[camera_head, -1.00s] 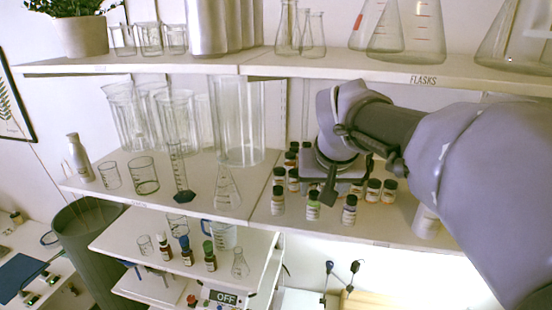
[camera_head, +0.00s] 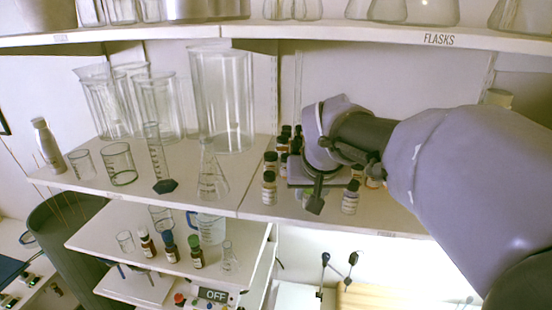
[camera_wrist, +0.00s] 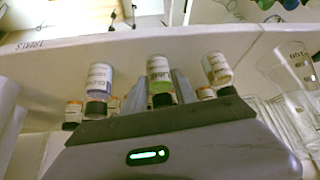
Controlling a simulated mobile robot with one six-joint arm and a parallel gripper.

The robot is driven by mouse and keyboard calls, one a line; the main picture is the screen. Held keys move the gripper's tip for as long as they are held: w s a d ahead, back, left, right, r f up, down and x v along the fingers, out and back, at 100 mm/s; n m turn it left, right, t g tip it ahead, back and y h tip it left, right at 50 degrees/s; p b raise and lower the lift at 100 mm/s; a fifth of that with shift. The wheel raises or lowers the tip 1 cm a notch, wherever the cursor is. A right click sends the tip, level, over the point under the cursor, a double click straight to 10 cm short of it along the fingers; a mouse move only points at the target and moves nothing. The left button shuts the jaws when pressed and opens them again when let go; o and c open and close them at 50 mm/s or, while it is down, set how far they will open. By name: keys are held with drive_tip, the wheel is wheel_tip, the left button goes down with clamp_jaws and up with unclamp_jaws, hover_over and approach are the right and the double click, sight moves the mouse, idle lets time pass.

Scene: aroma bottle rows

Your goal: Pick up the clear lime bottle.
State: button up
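The clear bottle with a lime-green band (camera_wrist: 160,74) stands in the middle of the wrist view, which shows it upside down with its dark cap lowest. My gripper (camera_wrist: 158,84) is open, with one finger on each side of this bottle. Small gaps seem to show between fingers and glass; contact is not clear. In the head view my gripper (camera_head: 314,190) is over the front of the right shelf and hides most of the lime bottle (camera_head: 307,193).
Close neighbours are a purple-banded bottle (camera_wrist: 100,77) and an orange-banded bottle (camera_wrist: 216,68) in the wrist view. More dark-capped bottles (camera_head: 270,162) stand behind. A conical flask (camera_head: 212,175) and tall glass cylinder (camera_head: 224,100) stand left. The shelf edge (camera_head: 330,221) is in front.

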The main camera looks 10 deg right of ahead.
drive_tip(key=shift+w+f, duration=0.1)
drive_tip(key=shift+w, duration=0.05)
drive_tip(key=c, duration=0.4)
drive_tip(key=shift+w+f, duration=0.2)
drive_tip(key=shift+w, duration=0.3)
clamp_jaws()
drive_tip(key=shift+s+r, duration=0.1)
drive_tip(key=shift+s, duration=0.1)
drive_tip(key=shift+r, duration=0.35)
wheel_tip(320, 180, up, 3)
drive_tip(key=shift+s+d+f+b, duration=0.1)
drive_tip(key=shift+b, duration=0.4)
drive_tip(key=s+d+r+b, duration=0.1)
drive_tip(key=s+d+b, duration=0.25)
drive_tip(key=s, duration=1.15)
drive_tip(key=w+a+f+b, duration=0.1)
drive_tip(key=w+f+b, duration=0.2)
drive_tip(key=f+b, duration=0.9)
drive_tip(key=w+a+f+n+b, duration=0.1)
drive_tip(key=w+f+b, duration=0.3)
drive_tip(key=f+b, duration=0.9)
drive_tip(key=w+a+f+b, duration=0.1)
drive_tip(key=w+f+b, duration=0.3)
drive_tip(key=f, duration=3.7)
drive_tip(key=b, duration=0.8)
drive_tip(key=shift+a+f+y, duration=0.35)
drive_tip(key=shift+f+y, duration=0.05)
